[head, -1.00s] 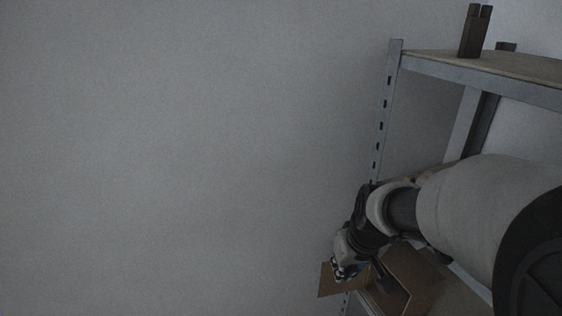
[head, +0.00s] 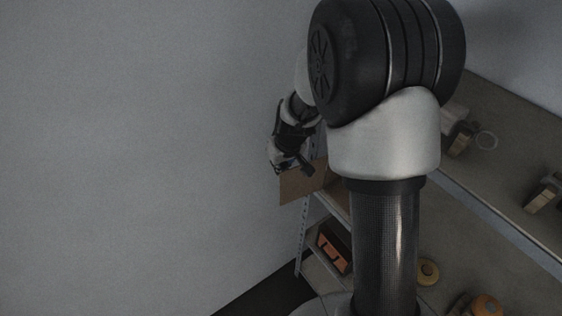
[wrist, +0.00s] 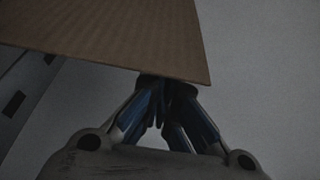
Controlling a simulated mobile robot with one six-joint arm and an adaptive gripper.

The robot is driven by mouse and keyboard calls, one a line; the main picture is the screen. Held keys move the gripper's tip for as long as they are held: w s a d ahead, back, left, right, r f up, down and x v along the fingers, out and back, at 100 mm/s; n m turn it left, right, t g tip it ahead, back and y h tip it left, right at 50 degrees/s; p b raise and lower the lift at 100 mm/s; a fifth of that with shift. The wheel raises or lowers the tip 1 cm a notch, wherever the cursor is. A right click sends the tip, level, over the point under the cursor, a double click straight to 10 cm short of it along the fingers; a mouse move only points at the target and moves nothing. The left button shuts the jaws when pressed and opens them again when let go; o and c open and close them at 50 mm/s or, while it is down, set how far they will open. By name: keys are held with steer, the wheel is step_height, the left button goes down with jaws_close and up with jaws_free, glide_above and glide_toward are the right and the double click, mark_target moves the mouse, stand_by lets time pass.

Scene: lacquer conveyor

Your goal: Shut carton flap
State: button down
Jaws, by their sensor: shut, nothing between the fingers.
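The carton (head: 333,186) stands on a shelf in the head view, mostly hidden behind my arm. Its brown flap (head: 298,187) sticks out to the left, past the shelf post, and is open. My gripper (head: 287,169) is at the flap's upper edge. In the wrist view the flap (wrist: 110,35) fills the upper left, and my gripper (wrist: 163,92) is shut and empty, its blue-and-black fingers meeting at the flap's lower edge. The fingertips are partly hidden by the flap; I cannot tell whether they touch it.
A metal shelf post (head: 301,238) stands below the flap. An orange bin (head: 333,248) sits on a lower shelf. A shelf board (head: 510,150) at right holds small items. The left side is bare wall.

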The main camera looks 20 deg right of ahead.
steer(key=shift+w+f, duration=0.15)
steer(key=shift+f, duration=0.05)
steer(key=shift+f, duration=0.1)
